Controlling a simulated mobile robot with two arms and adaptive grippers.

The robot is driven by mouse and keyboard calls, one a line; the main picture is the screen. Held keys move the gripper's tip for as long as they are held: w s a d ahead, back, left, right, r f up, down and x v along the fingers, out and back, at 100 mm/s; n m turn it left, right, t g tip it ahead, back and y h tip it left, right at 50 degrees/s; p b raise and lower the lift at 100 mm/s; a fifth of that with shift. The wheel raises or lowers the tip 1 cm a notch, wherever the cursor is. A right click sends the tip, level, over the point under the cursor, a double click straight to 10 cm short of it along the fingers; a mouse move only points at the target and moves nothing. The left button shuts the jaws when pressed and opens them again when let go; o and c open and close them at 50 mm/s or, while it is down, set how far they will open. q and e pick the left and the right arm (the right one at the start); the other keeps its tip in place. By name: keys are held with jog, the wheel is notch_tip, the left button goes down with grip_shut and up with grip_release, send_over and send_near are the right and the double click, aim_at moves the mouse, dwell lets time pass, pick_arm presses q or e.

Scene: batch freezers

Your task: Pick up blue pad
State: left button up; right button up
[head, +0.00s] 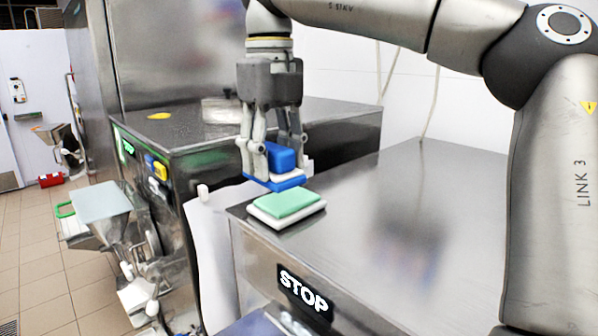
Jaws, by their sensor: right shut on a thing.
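The blue pad (274,184) has a raised blue block on top and a white part beside it. My right gripper (275,152) points down from above and is shut on the blue pad. The pad hangs slightly tilted above and a little left of a green pad (287,203) with a white base. I cannot tell the exact gap between the two. My left gripper does not show.
The green pad lies at the left corner of a steel freezer top (400,200) with a STOP label on its front. That top is otherwise clear. Another steel machine (330,122) with coloured buttons stands behind left. Tiled floor (40,270) is open at far left.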

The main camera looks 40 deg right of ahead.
jog(key=w+a+r, duration=0.1)
jog(key=w+a+p, duration=0.1)
jog(key=shift+a+r, duration=0.35)
jog(key=shift+w+a+r+p, duration=0.25)
jog(key=shift+a+p, duration=0.15)
jog(key=shift+p, duration=0.1)
jog(key=shift+w+a+r+p, duration=0.1)
jog(key=shift+w+a+p, duration=0.1)
jog(key=shift+a+p, duration=0.25)
jog(key=o, duration=0.4)
jog(key=shift+c, duration=1.4)
